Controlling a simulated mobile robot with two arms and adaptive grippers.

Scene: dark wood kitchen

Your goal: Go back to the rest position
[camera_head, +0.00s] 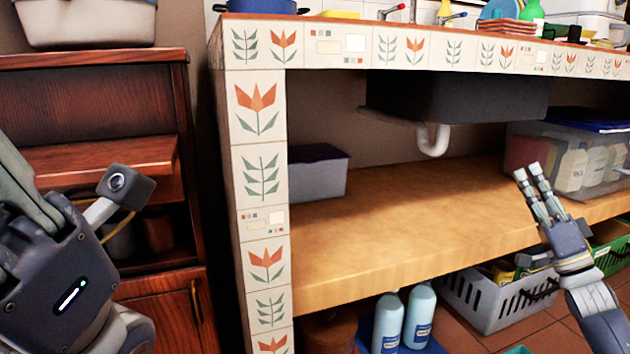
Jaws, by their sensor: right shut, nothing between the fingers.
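My right gripper (533,180) is at the right of the head view, pointing up, in front of the wooden shelf under the sink counter. Its two fingers are close together with nothing between them. It appears apart from the clear box behind it. My left arm fills the lower left corner, in front of the dark wood cabinet. I cannot make out the fingers of my left gripper there.
A tiled counter (262,110) with a sink basin (455,97) stands ahead. Its wooden shelf (400,215) holds a grey box (318,178) and a clear box (590,160). The dark cabinet (95,95) stands left.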

